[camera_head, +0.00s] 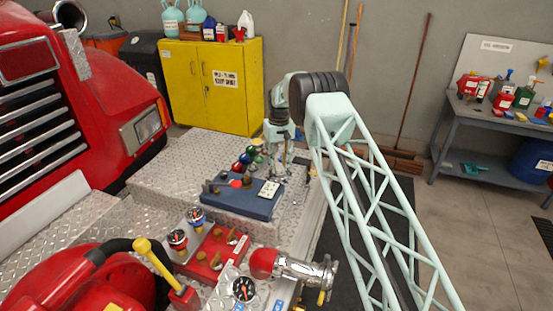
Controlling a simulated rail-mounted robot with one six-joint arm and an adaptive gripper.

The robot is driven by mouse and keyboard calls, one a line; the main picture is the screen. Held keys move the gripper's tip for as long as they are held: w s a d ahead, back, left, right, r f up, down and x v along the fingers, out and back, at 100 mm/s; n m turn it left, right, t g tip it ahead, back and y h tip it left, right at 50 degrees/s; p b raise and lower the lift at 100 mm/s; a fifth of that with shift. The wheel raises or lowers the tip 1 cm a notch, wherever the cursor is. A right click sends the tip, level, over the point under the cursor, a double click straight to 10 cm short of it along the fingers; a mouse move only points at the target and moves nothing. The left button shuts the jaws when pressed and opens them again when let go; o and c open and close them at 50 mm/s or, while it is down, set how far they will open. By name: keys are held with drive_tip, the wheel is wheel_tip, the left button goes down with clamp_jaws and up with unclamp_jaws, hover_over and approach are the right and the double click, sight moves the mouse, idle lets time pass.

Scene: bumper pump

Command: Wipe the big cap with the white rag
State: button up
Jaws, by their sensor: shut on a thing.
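My gripper (281,178) points down at the far right end of the chequer-plate bumper deck, behind the blue panel. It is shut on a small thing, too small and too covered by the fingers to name. I cannot make out the white rag for sure. A large red cap (263,262) sits on the left end of a chrome outlet fitting (312,270) at the front of the deck; it may be the big cap, but I cannot tell. My gripper is well behind this cap and apart from it.
Gauges (195,217), a red valve panel (213,252) and a yellow-handled lever (153,262) crowd the front left. A yellow cabinet (208,85) stands behind, a grey workbench (490,115) at right.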

sight(276, 177)
drive_tip(key=shift+s+a+b, duration=0.2)
drive_tip(key=shift+s, duration=0.5)
drive_tip(key=shift+s+a+b, duration=0.15)
drive_tip(key=shift+s+a, duration=0.05)
drive_tip(key=shift+s, duration=0.5)
drive_tip(key=shift+s+a+b, duration=0.2)
drive_tip(key=shift+s, duration=0.5)
wheel_tip(276, 177, up, 8)
drive_tip(key=p, duration=0.2)
drive_tip(key=shift+r, duration=0.1)
drive_tip(key=shift+d, duration=0.15)
